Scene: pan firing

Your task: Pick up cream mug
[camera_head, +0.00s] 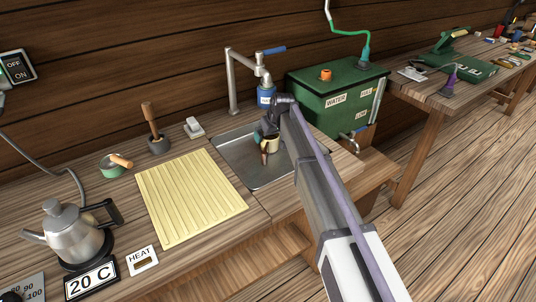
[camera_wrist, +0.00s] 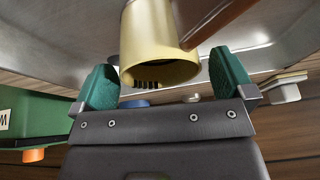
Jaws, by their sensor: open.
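The cream mug (camera_wrist: 155,40) is in the sink area. In the head view the cream mug (camera_head: 272,144) is partly hidden by my gripper. In the wrist view its open rim faces my gripper and dark bristles (camera_wrist: 147,85) show at the opening. A brown handle-like piece (camera_wrist: 228,22) runs beside the mug. My gripper (camera_wrist: 165,80) is open, with one green fingertip on each side of the mug's rim. I cannot tell how deep the fingers reach along the mug.
The metal sink (camera_head: 228,150) has a tap (camera_head: 233,80) behind it. A green water tank (camera_head: 340,98) stands close to the right of my gripper. A yellow ribbed board (camera_head: 190,197) lies left of the sink, with a kettle (camera_head: 70,235) farther left.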

